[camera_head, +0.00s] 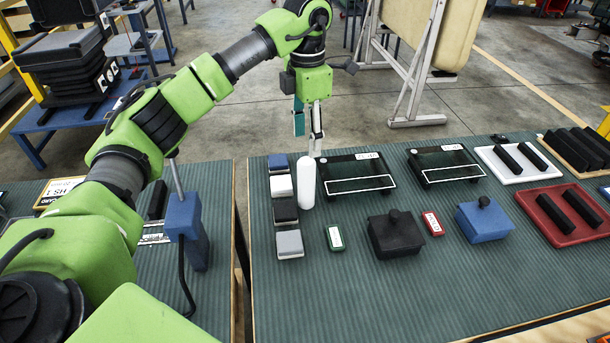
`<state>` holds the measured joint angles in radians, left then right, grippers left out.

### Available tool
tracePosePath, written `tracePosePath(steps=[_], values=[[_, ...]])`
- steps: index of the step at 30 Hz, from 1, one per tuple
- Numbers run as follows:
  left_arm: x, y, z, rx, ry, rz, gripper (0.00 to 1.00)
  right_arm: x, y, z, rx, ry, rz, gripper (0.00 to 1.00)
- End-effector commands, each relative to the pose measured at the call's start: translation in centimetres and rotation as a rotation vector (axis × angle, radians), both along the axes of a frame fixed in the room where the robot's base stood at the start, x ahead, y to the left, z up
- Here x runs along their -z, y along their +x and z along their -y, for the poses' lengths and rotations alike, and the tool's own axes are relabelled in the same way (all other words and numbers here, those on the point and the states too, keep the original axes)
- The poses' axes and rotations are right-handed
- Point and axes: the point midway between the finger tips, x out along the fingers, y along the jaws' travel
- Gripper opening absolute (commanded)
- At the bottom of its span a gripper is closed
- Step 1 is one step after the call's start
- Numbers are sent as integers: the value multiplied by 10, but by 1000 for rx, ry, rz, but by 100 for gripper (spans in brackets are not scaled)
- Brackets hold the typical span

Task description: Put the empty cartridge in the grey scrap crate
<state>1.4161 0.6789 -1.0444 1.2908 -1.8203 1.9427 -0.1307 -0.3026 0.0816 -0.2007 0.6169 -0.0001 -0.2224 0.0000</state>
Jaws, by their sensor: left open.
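A white upright cylinder (306,183), which looks like the cartridge, stands on the green ribbed table mat beside a column of small blocks. I cannot tell from here whether it is empty. My left gripper (308,141) is open above and slightly behind the cylinder, with one teal finger and one grey finger pointing down. Nothing shows between the fingers, and they look apart from the cylinder. No crate is clearly the grey scrap crate; two dark, see-through trays with white outlines, a left one (349,158) and a right one (437,150), lie at the back of the table. My right gripper is out of view.
Small blue, white, black and grey blocks (289,243) line the left edge. A black lidded box (394,237), a blue one (483,222), a white tray (493,154) and a red tray (561,235) stand rightward. The front mat is clear. A gap separates the two tables.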

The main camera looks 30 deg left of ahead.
Motion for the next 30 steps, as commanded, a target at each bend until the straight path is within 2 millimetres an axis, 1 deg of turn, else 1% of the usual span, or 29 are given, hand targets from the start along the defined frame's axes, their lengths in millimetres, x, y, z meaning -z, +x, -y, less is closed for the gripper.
tracePosePath(steps=[1, 3, 6, 9, 13, 16, 20, 24, 27, 30], values=[[11, -2, -1, 0, 1, -6, 50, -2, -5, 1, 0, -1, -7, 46], [26, -2, -1, -1, 0, -6, 50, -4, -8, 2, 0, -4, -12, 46], [43, -1, -1, -1, 1, -4, 50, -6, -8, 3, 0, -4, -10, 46], [56, -1, 0, -1, 0, -3, 50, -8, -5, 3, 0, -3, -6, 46], [65, -1, 0, -1, 0, -1, 50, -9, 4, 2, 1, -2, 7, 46], [72, -2, 0, -1, 0, -4, 50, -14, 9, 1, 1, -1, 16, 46], [92, -4, 1, -1, 0, -5, 50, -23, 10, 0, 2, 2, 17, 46], [110, -3, 1, -1, -1, -2, 50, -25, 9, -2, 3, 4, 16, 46], [116, -3, 1, -1, 0, -1, 50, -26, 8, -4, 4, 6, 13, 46], [117, -3, 1, -1, 0, 0, 50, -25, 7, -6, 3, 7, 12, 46]])
